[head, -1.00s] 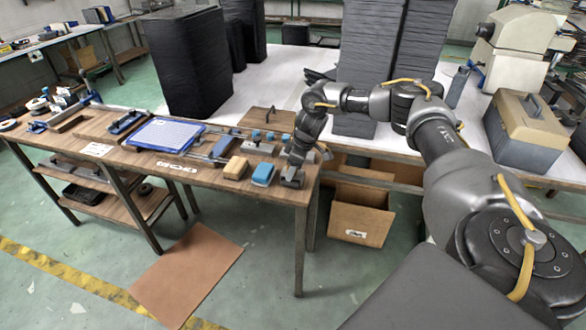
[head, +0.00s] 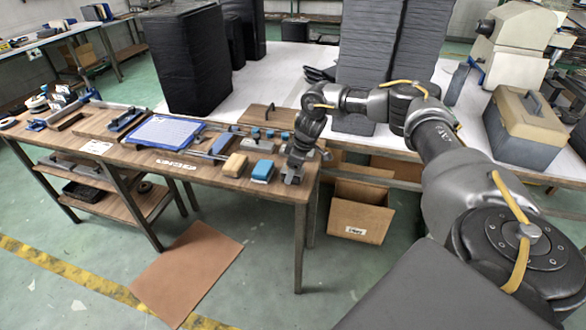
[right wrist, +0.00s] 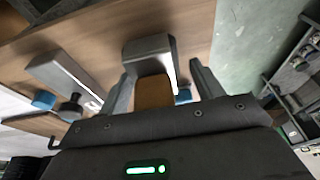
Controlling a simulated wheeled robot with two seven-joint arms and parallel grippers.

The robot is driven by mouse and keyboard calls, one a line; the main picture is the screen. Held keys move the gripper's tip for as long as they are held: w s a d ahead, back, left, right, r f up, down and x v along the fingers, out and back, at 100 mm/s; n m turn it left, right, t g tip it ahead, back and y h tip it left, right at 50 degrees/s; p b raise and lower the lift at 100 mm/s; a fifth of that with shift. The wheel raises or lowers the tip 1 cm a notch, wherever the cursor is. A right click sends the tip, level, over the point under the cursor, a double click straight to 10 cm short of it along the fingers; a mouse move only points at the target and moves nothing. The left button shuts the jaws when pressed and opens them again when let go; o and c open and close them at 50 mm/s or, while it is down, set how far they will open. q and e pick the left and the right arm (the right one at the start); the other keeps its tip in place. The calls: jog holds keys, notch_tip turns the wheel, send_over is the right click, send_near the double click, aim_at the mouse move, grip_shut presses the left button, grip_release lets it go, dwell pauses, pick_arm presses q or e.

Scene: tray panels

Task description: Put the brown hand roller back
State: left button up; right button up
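My right gripper (head: 292,176) is low over the right end of the wooden bench (head: 300,192). In the right wrist view its two fingers (right wrist: 163,88) are spread apart. A brown block-like part (right wrist: 153,92) shows between them, with a gap visible on its right side. It looks like part of the brown hand roller, but I cannot tell for certain. A grey angular piece (right wrist: 150,48) lies just beyond it on the wood. In the head view the gripper hides this spot. My left gripper is not in view.
A tan block (head: 235,165) and a blue block (head: 262,171) sit left of the gripper. A blue-edged tray panel (head: 165,132) and other tools lie farther left. Black stacks (head: 187,60) stand behind. An open cardboard box (head: 360,210) is on the floor right of the bench.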

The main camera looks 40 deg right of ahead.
aim_at(302, 171)
jog(key=shift+w+r, duration=0.1)
jog(key=shift+r, duration=0.2)
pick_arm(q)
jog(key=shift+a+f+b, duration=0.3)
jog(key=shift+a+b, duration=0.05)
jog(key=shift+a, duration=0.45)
pick_arm(e)
jog(key=v, duration=1.2)
jog(key=shift+r, duration=0.4)
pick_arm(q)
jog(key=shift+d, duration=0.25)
pick_arm(e)
jog(key=shift+a, duration=0.1)
